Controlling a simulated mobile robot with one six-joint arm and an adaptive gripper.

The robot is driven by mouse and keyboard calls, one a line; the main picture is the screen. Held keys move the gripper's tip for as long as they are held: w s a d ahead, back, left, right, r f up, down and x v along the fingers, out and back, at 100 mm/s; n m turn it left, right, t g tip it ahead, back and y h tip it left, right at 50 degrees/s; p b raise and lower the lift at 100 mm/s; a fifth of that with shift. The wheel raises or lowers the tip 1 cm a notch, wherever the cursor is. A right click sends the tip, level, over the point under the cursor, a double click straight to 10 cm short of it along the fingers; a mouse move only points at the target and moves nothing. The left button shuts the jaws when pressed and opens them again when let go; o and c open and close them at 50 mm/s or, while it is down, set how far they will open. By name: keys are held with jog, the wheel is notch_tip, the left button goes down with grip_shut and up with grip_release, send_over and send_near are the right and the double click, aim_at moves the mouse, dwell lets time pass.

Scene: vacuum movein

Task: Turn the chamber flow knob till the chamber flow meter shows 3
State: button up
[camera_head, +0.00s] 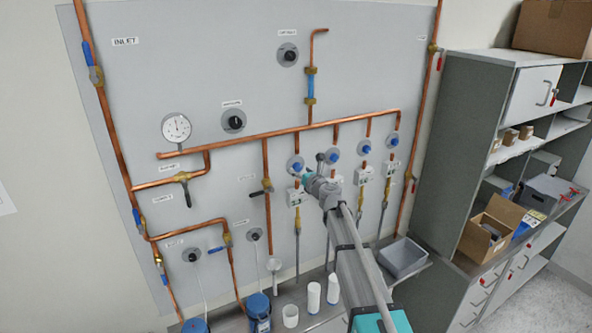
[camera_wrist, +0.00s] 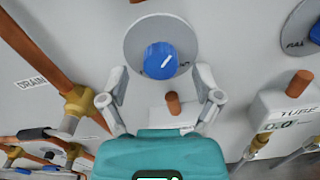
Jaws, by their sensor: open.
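A blue round knob (camera_wrist: 160,61) on a grey disc sits between my fingers in the wrist view; its white line points up and right. In the head view it appears to be the leftmost blue knob (camera_head: 296,165) of the row. I cannot read a label naming it. My gripper (camera_wrist: 162,74) is open, with one finger on each side of the knob; I cannot tell whether they touch it. In the head view my gripper (camera_head: 308,174) is up close to the panel. The meter box (camera_head: 297,197) below this knob is too small to read; my gripper partly hides it in the wrist view.
A neighbouring box marked TUBE (camera_wrist: 285,110) shows about 0.0. More blue knobs (camera_head: 363,146) stand to the right along the copper pipes (camera_head: 300,131). A drain valve (camera_head: 266,185) is to the left. Cups (camera_head: 313,297) and a grey bin (camera_head: 403,258) are below.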

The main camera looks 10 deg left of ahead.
jog(key=shift+w+a, duration=0.35)
jog(key=shift+w, duration=0.2)
